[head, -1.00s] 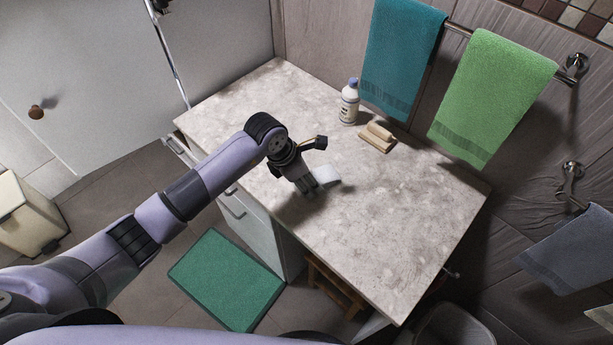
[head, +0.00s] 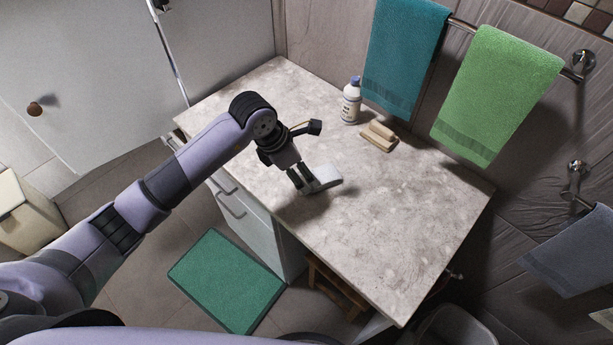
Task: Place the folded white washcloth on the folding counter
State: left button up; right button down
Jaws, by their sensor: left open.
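The folded white washcloth (head: 328,176) is a small pale bundle at the folding counter's (head: 390,220) middle left, and it appears to rest on the mottled grey top. My left gripper (head: 302,186) points down at the washcloth's left end, with its fingers open. The near finger overlaps the cloth's left edge in the picture, and I cannot tell whether they touch. The gripper hides part of that end. My right gripper is not in view.
A white bottle (head: 351,101) and a wooden block or brush (head: 379,136) stand near the back edge. Teal (head: 402,60) and green (head: 497,95) towels hang on a rail behind. The counter's right half is clear. A green mat (head: 227,281) lies on the floor.

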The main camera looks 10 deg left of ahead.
pick_arm(q)
jog(key=b+v, duration=0.1)
jog(key=v, duration=0.6)
jog(key=shift+b, duration=0.3)
jog(key=shift+d, duration=0.1)
